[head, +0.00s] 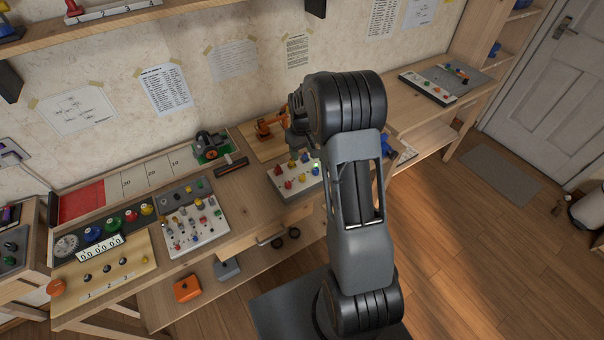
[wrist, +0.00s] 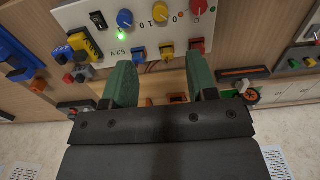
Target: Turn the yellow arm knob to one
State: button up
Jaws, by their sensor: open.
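A white control panel (head: 283,190) stands on the bench with several coloured knobs and a lit green lamp; it also shows in the wrist view (wrist: 140,48). There, a round yellow knob (wrist: 168,11) sits at the top edge between a blue knob (wrist: 125,19) and a red knob (wrist: 198,6). A second yellow piece (wrist: 167,51) sits lower on the panel. I cannot tell which is the arm knob. My gripper (wrist: 161,66) is open and empty, its green fingers on either side of the lower yellow piece in the picture. Contact is unclear. In the head view my arm hides most of the gripper.
An orange toy arm (head: 268,125) stands on a wooden board behind the panel. To the left are a white panel with many small knobs (head: 195,229) and a wooden counter board (head: 118,262). Another panel (head: 428,88) lies on the bench at the right.

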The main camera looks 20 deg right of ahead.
aim_at(302, 176)
notch_tip(302, 176, down, 13)
jog(key=shift+r+p, duration=0.1)
jog(key=shift+p, duration=0.9)
jog(key=shift+c, duration=0.4)
jog(key=c, duration=0.9)
jog(key=shift+o, duration=0.2)
